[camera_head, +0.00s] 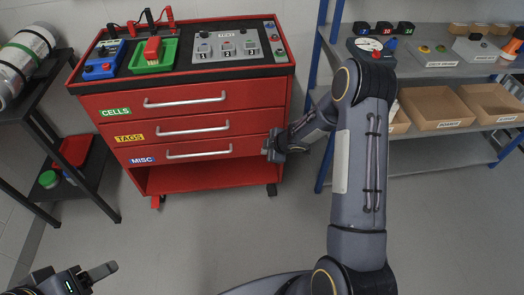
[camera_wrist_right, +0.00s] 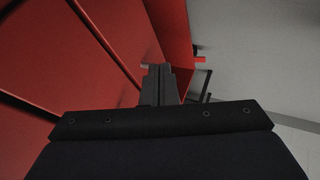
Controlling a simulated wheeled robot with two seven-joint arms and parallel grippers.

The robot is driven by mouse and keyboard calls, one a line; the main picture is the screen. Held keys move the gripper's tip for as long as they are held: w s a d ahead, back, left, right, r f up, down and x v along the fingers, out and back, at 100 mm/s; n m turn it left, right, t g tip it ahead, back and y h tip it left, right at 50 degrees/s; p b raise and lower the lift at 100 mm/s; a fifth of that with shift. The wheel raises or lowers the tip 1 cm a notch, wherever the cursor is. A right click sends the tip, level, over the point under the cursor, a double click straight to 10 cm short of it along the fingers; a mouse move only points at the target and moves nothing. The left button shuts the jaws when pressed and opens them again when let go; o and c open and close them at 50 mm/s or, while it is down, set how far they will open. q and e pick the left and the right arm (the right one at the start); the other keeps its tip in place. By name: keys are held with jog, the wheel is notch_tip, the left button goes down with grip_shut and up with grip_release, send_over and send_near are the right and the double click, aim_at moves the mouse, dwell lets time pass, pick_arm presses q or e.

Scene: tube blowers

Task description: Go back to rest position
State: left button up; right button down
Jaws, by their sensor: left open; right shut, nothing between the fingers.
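My right gripper (camera_head: 272,148) is in front of the right end of the red cabinet's (camera_head: 215,122) drawer fronts, close to them. In the right wrist view its fingers (camera_wrist_right: 158,72) are together with nothing between them, beside the red cabinet face. I cannot tell whether they touch it. My right arm reaches up from the lower right and bends back down to the gripper. My left gripper (camera_head: 82,272) is low in the bottom left corner, open and empty, above the floor and partly cut off by the frame.
The cabinet's drawers, labelled CELLS, TAGS and MISC, are shut; tools and trays stand on top. A blue-framed shelf (camera_head: 440,68) with cardboard bins (camera_head: 437,107) is behind my right arm. A black rack (camera_head: 45,135) stands left. The grey floor (camera_head: 190,235) in front is clear.

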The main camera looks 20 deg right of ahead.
jog(key=s+d+r+m+h+p, duration=0.1)
jog(key=s+d+r+m+p, duration=0.15)
jog(key=r, duration=0.65)
jog(key=s+d+r+m+t+h+p, duration=0.1)
jog(key=s+d+r+m+h+p, duration=0.2)
jog(key=r, duration=0.6)
jog(key=s+d+r+m+p, duration=0.1)
jog(key=s+r+m, duration=0.3)
jog(key=r, duration=0.5)
jog(key=s+a+r+m+y+p, duration=0.1)
jog(key=s+a+r, duration=0.3)
jog(key=s, duration=0.4)
jog(key=s+a+r+m+g+y+p, duration=0.1)
jog(key=s+a+r+m+y+p, duration=0.1)
jog(key=s, duration=0.6)
jog(key=s+a+r+m+g+y+p, duration=0.1)
jog(key=s+a+r+m+y+p, duration=0.1)
jog(key=s+a+r, duration=0.4)
jog(key=shift+s+a+m+p, duration=0.35)
jog(key=shift+s+a+p, duration=0.35)
jog(key=shift+s, duration=0.45)
